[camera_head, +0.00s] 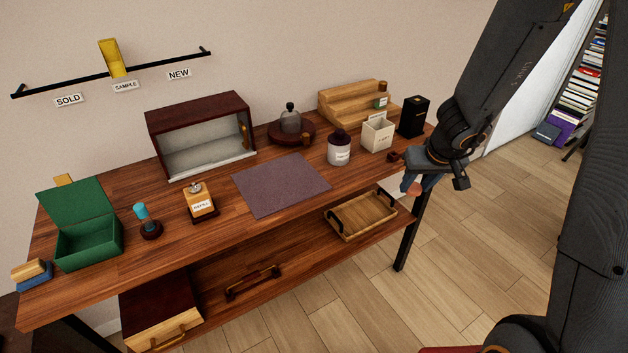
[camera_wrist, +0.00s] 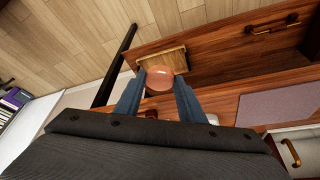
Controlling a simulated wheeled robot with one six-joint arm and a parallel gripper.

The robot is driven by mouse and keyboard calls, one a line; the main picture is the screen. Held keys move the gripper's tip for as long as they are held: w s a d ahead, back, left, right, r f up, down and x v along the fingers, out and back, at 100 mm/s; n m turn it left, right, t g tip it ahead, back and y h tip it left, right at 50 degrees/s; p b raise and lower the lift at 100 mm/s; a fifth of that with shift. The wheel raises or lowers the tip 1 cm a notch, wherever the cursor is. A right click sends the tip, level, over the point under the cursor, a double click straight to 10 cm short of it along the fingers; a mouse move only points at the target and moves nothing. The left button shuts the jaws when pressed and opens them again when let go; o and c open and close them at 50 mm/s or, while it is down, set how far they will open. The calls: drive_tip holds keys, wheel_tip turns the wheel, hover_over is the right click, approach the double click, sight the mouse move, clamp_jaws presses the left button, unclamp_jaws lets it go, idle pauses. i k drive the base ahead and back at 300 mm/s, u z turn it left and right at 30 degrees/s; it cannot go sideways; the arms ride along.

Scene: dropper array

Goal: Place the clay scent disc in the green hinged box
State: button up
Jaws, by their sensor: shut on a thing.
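The clay scent disc (camera_wrist: 158,80) is a round terracotta-pink piece held between the blue fingers of my gripper (camera_wrist: 158,92) in the wrist view. In the head view, my gripper (camera_head: 415,182) is at the table's right end, off its edge, with only a little of the disc (camera_head: 414,189) showing below it. The green hinged box (camera_head: 92,249) stands at the far left of the table, its lid raised and its inside looking empty. My gripper is far to the right of the box.
Between them stand a REFILL bottle (camera_head: 200,203), a blue-topped dropper (camera_head: 149,224), a purple mat (camera_head: 280,186), a white jar (camera_head: 339,149) and a cream box (camera_head: 377,134). A glass-fronted cabinet (camera_head: 201,137) is behind. A wooden tray (camera_head: 360,217) lies on the lower shelf.

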sight(91, 242)
drive_tip(key=z, duration=2.15)
drive_tip(key=k, duration=2.35)
drive_tip(key=u, duration=1.55)
drive_tip(key=i, duration=0.5)
